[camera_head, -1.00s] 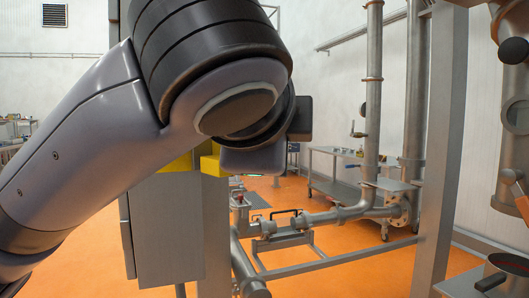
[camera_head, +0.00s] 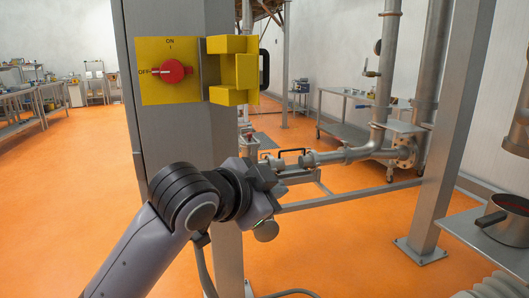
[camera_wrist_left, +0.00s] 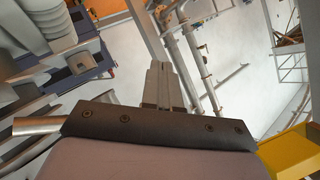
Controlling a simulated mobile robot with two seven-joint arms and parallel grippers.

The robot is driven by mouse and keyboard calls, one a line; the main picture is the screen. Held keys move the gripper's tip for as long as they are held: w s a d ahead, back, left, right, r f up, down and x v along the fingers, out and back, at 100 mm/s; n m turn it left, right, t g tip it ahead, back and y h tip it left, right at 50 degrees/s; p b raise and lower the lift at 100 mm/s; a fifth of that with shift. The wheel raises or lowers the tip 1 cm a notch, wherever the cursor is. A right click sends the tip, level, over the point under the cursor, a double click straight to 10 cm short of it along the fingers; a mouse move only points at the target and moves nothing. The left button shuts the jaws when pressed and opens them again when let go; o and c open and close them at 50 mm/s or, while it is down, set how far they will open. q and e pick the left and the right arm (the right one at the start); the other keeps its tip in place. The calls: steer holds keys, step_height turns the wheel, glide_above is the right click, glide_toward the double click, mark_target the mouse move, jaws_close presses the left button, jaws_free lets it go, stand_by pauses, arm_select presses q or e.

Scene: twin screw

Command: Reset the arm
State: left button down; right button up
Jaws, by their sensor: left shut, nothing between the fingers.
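My left arm comes up from the lower left in the head view, and my left gripper (camera_head: 265,190) is in front of the grey post, below the yellow switch panel. In the left wrist view its two fingers (camera_wrist_left: 162,82) are together with nothing between them. The gripper is apart from the panel. My right gripper is not in either view.
A yellow panel (camera_head: 155,88) with a red rotary switch (camera_head: 172,72) pointing to OFF is on the grey post. A yellow hinged cover (camera_head: 245,75) stands open beside it. Pipes (camera_head: 350,155) and a metal cart (camera_head: 345,130) are behind. A pot (camera_head: 503,222) sits at right.

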arm_select(q)
steer(key=s+a+f+n+y, duration=0.1)
steer(key=s+a+f+n, duration=0.15)
steer(key=f, duration=0.65)
steer(key=s+a+f+n, duration=0.1)
steer(key=a+f+n, duration=0.25)
steer(key=f, duration=0.55)
steer(key=s+a+f+n+y, duration=0.15)
steer(key=a+f, duration=0.25)
steer(key=f, duration=0.5)
steer(key=s+a+f+n+y, duration=0.1)
steer(key=s+a+f+n, duration=0.1)
steer(key=s+a+f, duration=0.4)
steer(key=s+a+f+n+y, duration=0.2)
steer(key=s+a+f, duration=0.3)
steer(key=s+f, duration=0.4)
steer(key=s, duration=0.3)
steer(key=shift+s+a+f+n+g, duration=0.3)
steer(key=shift+s+a+f+n, duration=0.05)
steer(key=shift+s+a, duration=0.05)
